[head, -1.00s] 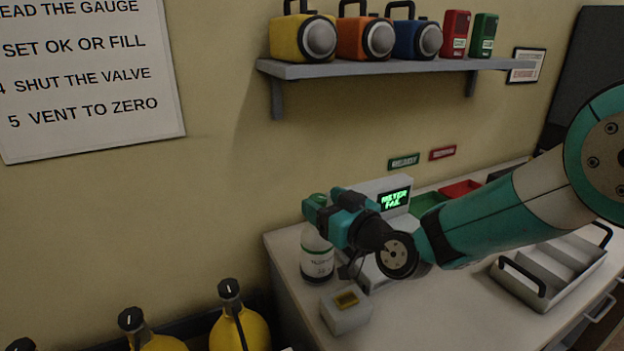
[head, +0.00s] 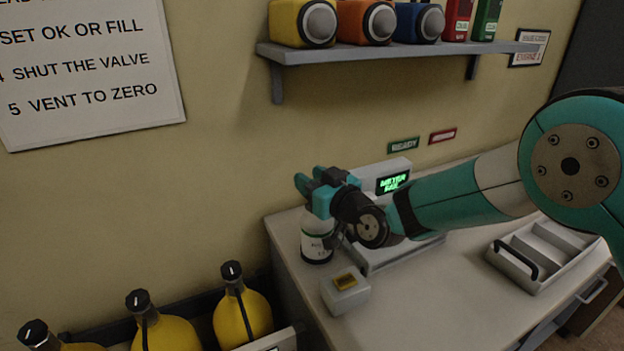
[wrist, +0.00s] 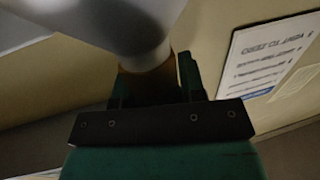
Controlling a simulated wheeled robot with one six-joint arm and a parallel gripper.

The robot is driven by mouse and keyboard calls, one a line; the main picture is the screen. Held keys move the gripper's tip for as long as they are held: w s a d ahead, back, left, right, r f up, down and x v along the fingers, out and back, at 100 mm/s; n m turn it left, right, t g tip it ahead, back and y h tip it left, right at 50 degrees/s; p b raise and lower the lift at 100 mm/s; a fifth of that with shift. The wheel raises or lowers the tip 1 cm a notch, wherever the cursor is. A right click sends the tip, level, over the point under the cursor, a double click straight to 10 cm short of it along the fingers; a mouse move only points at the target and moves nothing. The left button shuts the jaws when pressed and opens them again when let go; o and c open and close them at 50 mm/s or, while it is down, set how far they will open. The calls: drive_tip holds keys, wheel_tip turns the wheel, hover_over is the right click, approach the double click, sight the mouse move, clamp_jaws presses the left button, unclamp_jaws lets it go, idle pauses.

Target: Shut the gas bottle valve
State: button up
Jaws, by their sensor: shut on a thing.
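A white bottle (head: 317,240) with a label and a dark base stands upright on the counter, left of a grey unit with a lit green screen (head: 393,182). My gripper (head: 321,190) is at the bottle's top, shut on it. In the wrist view, a brown neck part (wrist: 150,82) below a pale, rounded body sits between the green fingers. The top of the bottle and any valve there are hidden by my gripper, so I cannot tell how the valve is set.
Several yellow bottles (head: 243,318) with black, white-marked tops stand at lower left. A grey compartment tray (head: 545,255) is at right. A shelf (head: 390,50) holds cases above.

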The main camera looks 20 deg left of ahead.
drive_tip(key=shift+m+t+h, duration=0.3)
drive_tip(key=shift+t, duration=0.1)
drive_tip(key=shift+p, duration=0.3)
drive_tip(key=shift+f+m+t+h+b, duration=0.1)
drive_tip(key=shift+m+t+h+b, duration=0.25)
drive_tip(key=shift+m+t+h, duration=0.55)
drive_tip(key=m+t+h+b, duration=0.1)
drive_tip(key=b, duration=0.2)
drive_tip(key=m+t+h+b, duration=0.1)
drive_tip(key=t+b, duration=0.1)
drive_tip(key=b, duration=0.1)
drive_tip(key=shift+w+d+f+h, duration=0.2)
drive_tip(key=shift+f+h, duration=0.1)
drive_tip(key=shift+f, duration=0.1)
drive_tip(key=m+h+b, duration=0.1)
drive_tip(key=b, duration=0.1)
drive_tip(key=m+t+h+b, duration=0.1)
drive_tip(key=b, duration=0.2)
drive_tip(key=shift+w+d+t+h, duration=0.1)
drive_tip(key=shift+d+t+h, duration=0.05)
drive_tip(key=shift+t+h, duration=0.15)
drive_tip(key=m+h+b, duration=0.1)
drive_tip(key=m+t+h+b, duration=0.1)
drive_tip(key=h+b, duration=0.1)
drive_tip(key=shift+w+d+r+m, duration=0.2)
drive_tip(key=shift+r+m, duration=0.1)
drive_tip(key=shift+r, duration=0.1)
drive_tip(key=shift+r+h, duration=0.1)
drive_tip(key=shift+h, duration=0.2)
drive_tip(key=o, duration=0.9)
